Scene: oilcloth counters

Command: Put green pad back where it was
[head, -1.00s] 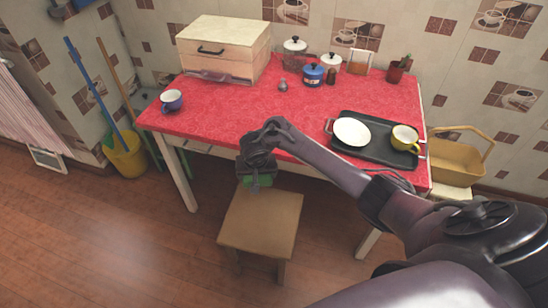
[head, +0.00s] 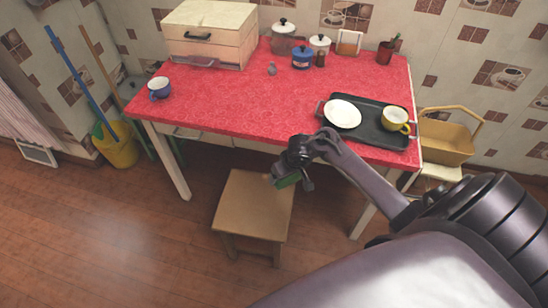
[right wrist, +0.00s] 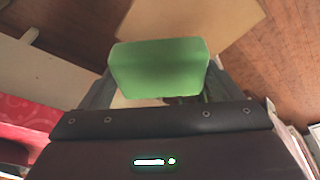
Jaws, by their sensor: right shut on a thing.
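The green pad (right wrist: 158,68) is a small green block between the fingers of my right gripper (right wrist: 158,88) in the right wrist view. In the head view, my right gripper (head: 288,180) is shut on the green pad (head: 287,182), which is partly hidden by the fingers. The gripper holds it over the right edge of the wooden stool (head: 250,190), in front of the red table. I cannot tell the exact height above the seat. My left gripper is not in view.
The red-covered table (head: 235,100) stands behind the stool. On it are a dark tray (head: 372,138) with a white plate (head: 342,113) and yellow cup (head: 395,118), a blue mug (head: 159,88) and a wooden box (head: 208,35). The stool seat looks bare.

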